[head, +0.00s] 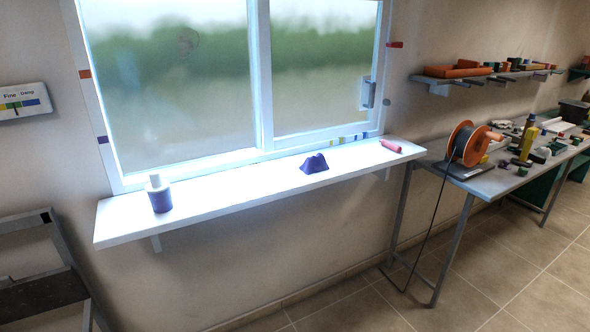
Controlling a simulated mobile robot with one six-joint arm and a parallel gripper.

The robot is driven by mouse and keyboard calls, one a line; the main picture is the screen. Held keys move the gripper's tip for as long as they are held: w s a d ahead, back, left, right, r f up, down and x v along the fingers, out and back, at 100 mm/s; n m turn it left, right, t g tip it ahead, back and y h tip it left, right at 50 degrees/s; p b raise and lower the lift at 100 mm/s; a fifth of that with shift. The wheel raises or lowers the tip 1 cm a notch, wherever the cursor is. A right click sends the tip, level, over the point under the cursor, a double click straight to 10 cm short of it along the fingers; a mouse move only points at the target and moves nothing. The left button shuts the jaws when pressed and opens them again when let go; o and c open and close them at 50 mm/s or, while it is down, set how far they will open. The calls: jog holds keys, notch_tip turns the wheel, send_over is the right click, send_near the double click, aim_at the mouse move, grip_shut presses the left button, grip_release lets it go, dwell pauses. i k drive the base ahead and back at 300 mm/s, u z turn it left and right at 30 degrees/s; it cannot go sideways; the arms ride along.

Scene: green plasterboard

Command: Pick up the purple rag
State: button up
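The purple rag (314,164) lies crumpled in a small heap on the white window shelf (240,196), a little right of the shelf's middle. It stands clear of the other things on the shelf. My gripper is not in view.
The window (180,90) rises behind. At right is a cluttered workbench with an orange cable reel (461,141). Tiled floor (365,305) shows below.

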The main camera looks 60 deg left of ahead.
aim_at(315, 164)
jog(key=k, duration=0.75)
jog(key=u, duration=2.4)
jog(key=i, duration=0.6)
jog(key=z, duration=0.1)
